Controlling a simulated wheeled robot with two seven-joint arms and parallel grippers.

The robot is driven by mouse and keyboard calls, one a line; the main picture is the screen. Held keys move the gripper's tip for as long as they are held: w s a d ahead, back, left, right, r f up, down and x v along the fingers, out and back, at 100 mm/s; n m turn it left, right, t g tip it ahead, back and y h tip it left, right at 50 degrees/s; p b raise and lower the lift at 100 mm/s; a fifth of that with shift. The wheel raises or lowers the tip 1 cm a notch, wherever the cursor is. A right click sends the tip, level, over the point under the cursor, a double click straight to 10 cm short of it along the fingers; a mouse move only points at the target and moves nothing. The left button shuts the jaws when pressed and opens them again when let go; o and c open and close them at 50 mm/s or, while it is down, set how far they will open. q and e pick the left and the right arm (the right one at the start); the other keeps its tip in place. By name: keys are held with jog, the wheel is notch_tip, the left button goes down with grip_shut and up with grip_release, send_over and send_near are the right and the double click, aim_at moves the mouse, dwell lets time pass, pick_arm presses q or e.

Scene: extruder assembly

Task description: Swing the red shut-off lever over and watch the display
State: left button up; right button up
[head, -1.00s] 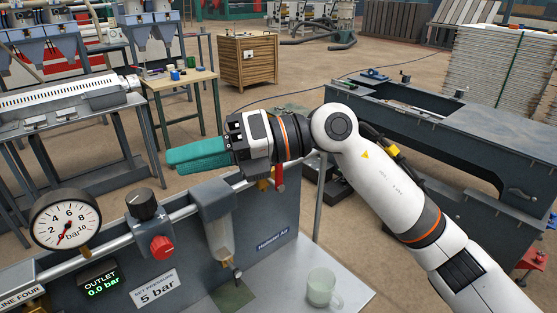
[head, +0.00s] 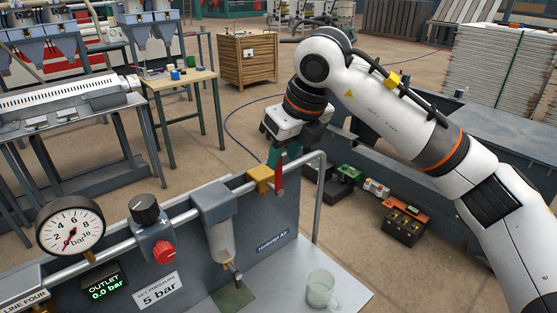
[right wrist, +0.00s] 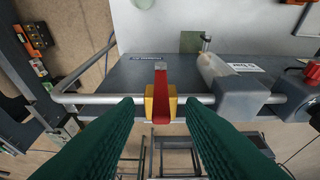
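The red shut-off lever (head: 279,178) sits on a yellow valve body (head: 260,181) at the right end of the pipe. In the right wrist view the lever (right wrist: 161,92) lies crosswise to the pipe. My right gripper (head: 275,158) is just above and behind the valve, pointing down. In the right wrist view its green fingers (right wrist: 160,102) are wide apart, on either side of the lever and yellow body (right wrist: 151,102), apparently not touching. The green display (head: 105,288) reads OUTLET 0.0 bar. My left gripper is not in view.
A round gauge (head: 70,226) has its needle near zero. A red knob (head: 163,252) and a filter bowl (head: 220,240) sit along the pipe. A sign (head: 158,290) reads SET PRESSURE 5 bar. A glass mug (head: 321,290) stands on the bench. The pipe (head: 318,200) bends down at right.

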aim_at(280, 162)
jog(key=shift+p+x, duration=0.45)
jog(key=shift+x, duration=1.85)
jog(key=shift+r, duration=0.1)
grip_shut()
